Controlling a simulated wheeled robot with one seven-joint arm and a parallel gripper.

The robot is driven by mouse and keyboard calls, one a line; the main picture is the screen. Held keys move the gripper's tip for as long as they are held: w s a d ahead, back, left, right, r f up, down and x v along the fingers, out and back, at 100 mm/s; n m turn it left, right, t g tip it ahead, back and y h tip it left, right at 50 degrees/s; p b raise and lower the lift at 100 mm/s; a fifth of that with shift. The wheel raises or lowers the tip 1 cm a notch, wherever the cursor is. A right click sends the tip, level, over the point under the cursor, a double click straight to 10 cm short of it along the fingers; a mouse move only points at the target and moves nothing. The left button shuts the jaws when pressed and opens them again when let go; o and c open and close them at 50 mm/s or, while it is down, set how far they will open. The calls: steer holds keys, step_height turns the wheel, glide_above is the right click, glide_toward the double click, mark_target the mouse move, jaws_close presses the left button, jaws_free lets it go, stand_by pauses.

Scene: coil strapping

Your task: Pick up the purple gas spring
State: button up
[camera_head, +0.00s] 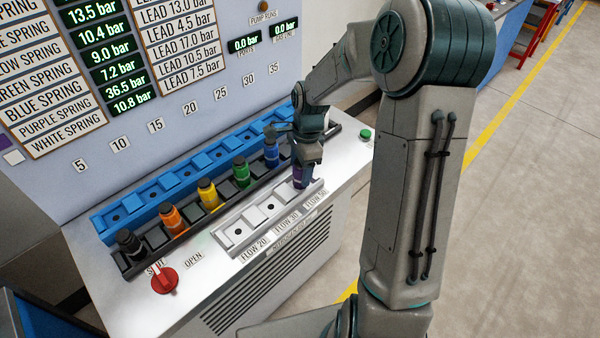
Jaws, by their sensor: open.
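The purple gas spring (298,178) shows as a small purple patch directly below my gripper (304,166). Its lower end is at the right end of the silver rack (228,238), by the FLOW 50 label; I cannot tell if it is seated. My gripper points down over the spring and hides its upper part. The jaws are open, close around or just above it; the gap between fingers and spring is too small to see.
The dark rack (150,246) behind holds black (129,243), orange (172,219), yellow (208,195), green (241,173) and blue (271,154) springs. A blue rack (150,198) lies behind it. A red knob (164,279) is front left, a green button (366,134) right.

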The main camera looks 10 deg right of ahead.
steer(key=shift+a+f, duration=0.15)
steer(key=shift+f, duration=0.95)
jaws_close()
